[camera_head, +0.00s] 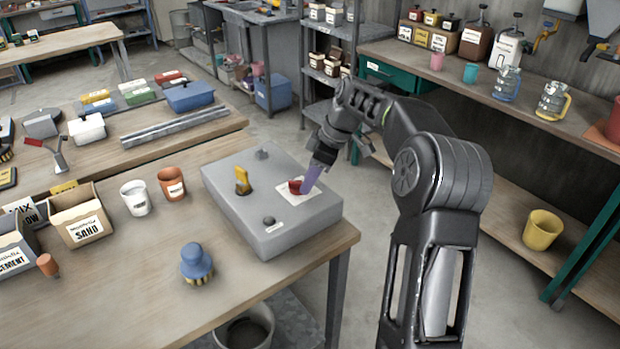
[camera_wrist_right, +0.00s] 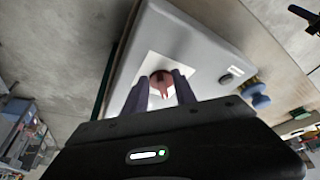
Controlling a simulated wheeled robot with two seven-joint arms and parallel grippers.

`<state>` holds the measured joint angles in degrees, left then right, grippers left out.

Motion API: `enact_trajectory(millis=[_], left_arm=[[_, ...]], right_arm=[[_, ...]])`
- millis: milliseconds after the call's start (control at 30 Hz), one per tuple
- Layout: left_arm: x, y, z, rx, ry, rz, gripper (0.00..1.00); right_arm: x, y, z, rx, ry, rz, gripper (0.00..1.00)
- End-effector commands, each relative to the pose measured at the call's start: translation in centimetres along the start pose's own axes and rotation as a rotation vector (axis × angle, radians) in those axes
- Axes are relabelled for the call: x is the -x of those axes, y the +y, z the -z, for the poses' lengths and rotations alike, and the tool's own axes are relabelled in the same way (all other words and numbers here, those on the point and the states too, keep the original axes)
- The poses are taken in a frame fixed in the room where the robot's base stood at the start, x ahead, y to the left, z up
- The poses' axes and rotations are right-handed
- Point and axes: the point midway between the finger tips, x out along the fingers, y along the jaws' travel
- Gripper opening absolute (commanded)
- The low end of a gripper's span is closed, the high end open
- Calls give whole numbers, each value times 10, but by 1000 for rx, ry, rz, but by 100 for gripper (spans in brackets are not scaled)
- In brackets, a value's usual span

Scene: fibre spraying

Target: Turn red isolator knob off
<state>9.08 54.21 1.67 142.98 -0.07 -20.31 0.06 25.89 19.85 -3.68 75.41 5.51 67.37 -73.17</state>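The red isolator knob (camera_head: 295,187) sits on a white square plate (camera_head: 287,197) on top of a grey box (camera_head: 243,207). My right gripper (camera_head: 311,177) reaches down to the knob from the right. In the right wrist view the knob (camera_wrist_right: 162,83) shows between the tips of my two fingers (camera_wrist_right: 160,90). The fingers are apart, with a small gap seen on each side of the knob; whether they touch it lower down I cannot tell. My left gripper is not in view.
The box also bears a yellow lever (camera_head: 242,181) and a dark knob (camera_head: 269,221). A blue-handled brush (camera_head: 196,263), a white cup (camera_head: 135,198) and an orange cup (camera_head: 171,184) stand on the table (camera_head: 110,285) to the left. Shelves (camera_head: 480,125) stand at the right.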

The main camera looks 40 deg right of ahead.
Motion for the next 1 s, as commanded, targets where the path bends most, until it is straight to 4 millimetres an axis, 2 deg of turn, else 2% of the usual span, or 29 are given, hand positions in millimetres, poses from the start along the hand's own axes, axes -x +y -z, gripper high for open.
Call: enact_trajectory(millis=[167,500,600,1000], left_arm=[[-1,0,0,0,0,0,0],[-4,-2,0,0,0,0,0],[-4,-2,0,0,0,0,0],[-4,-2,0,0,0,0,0]], right_arm=[[11,1,0,0,1,-3,33],[64,1,0,0,1,-4,33],[74,1,0,0,1,-3,33],[78,0,0,0,0,0,33]])
